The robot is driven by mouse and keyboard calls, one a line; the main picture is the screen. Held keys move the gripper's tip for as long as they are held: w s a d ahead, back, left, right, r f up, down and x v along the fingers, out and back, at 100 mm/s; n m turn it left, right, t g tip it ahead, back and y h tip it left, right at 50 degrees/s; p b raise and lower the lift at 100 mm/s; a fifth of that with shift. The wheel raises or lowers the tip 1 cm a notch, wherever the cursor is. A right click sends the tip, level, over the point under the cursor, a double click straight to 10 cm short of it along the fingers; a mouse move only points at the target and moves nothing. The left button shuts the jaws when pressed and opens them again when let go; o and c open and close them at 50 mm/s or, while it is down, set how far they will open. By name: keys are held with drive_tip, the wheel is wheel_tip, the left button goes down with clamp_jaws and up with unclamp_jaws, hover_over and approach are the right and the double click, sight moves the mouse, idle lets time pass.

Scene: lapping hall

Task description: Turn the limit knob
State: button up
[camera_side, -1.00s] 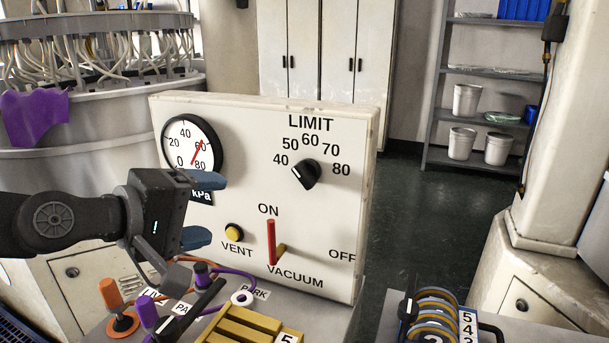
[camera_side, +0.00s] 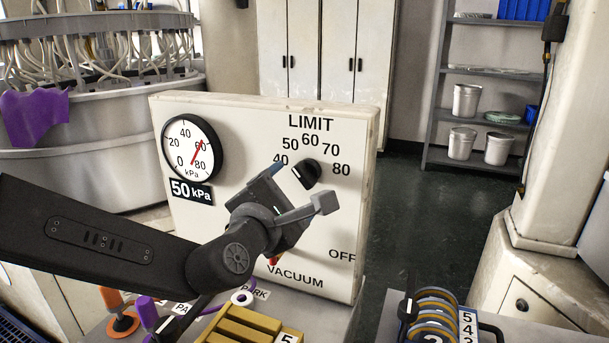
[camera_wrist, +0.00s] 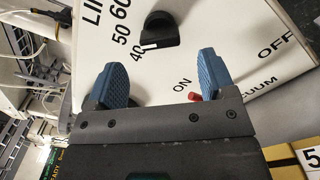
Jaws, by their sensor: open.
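The limit knob (camera_side: 307,173) is a black dial with a white pointer mark on the upright cream panel (camera_side: 345,200), inside a scale from 40 to 80. Its pointer is near the 40 side. In the wrist view the knob (camera_wrist: 160,30) lies beyond the blue fingertips, above the gap between them. My gripper (camera_wrist: 166,80) is open and empty, its blue pads spread apart. In the side view my gripper stands in front of the panel, just below and left of the knob, and hides most of the vacuum lever.
The round gauge (camera_side: 191,148) reads about 60, above a label of 50 kPa (camera_side: 192,191). The red vacuum lever (camera_wrist: 194,97) shows near the right fingertip in the wrist view. Yellow blocks (camera_side: 238,330) and orange and purple plugs stand below the panel.

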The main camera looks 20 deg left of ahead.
sight(301, 179)
drive_tip(key=w, duration=0.7)
drive_tip(key=shift+c, duration=0.4)
drive_tip(key=c, duration=0.9)
drive_tip(key=shift+o, duration=0.2)
